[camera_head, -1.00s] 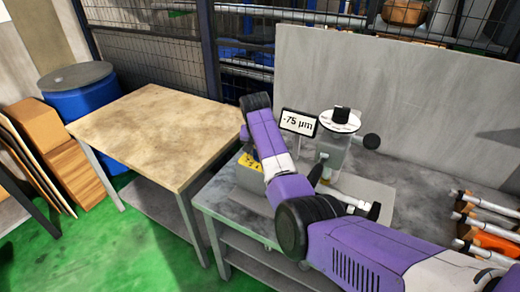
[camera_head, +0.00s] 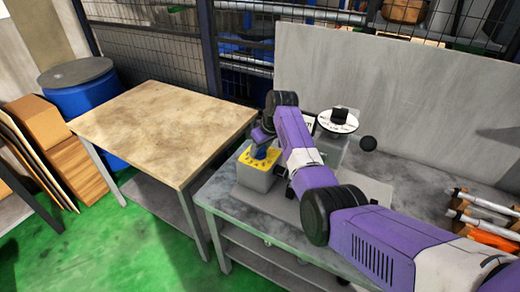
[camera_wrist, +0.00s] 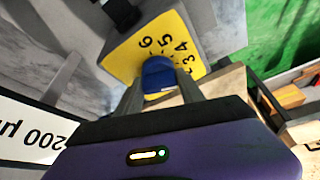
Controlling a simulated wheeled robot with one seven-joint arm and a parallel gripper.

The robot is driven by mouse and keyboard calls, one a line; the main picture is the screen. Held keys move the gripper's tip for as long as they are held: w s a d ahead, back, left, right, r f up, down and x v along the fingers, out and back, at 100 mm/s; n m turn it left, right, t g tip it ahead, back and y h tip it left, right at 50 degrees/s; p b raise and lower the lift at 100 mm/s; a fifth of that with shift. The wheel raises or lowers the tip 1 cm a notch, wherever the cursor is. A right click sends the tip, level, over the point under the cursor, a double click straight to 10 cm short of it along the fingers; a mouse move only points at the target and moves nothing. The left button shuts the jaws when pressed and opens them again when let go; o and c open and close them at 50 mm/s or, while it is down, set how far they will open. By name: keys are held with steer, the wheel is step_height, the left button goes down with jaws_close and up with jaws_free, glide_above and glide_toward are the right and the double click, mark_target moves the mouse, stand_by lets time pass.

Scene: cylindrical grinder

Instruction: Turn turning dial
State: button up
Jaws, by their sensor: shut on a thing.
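The blue dial (camera_wrist: 158,72) sits on a yellow face (camera_wrist: 128,52) marked with black numbers, on top of a grey box. In the wrist view my gripper's two fingers (camera_wrist: 160,88) are on either side of the dial, shut on it. In the head view the yellow-topped grey box (camera_head: 256,172) stands on the grey bench, with my gripper (camera_head: 262,150) coming down on it from above. My arm hides part of the box's surroundings.
The display (camera_wrist: 28,132) shows a reading with "200 µ" visible, partly cut off. A white disc with a black knob (camera_head: 338,118) stands behind my arm. Rods lie at the right (camera_head: 485,215). The wooden table (camera_head: 150,130) at left is clear.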

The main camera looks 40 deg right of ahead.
steer(key=shift+n, duration=0.6)
steer(key=o, duration=1.3)
steer(key=shift+r, duration=0.1)
steer(key=shift+b+v, duration=0.65)
steer(key=shift+v, duration=3.15)
steer(key=shift+w+d, duration=0.1)
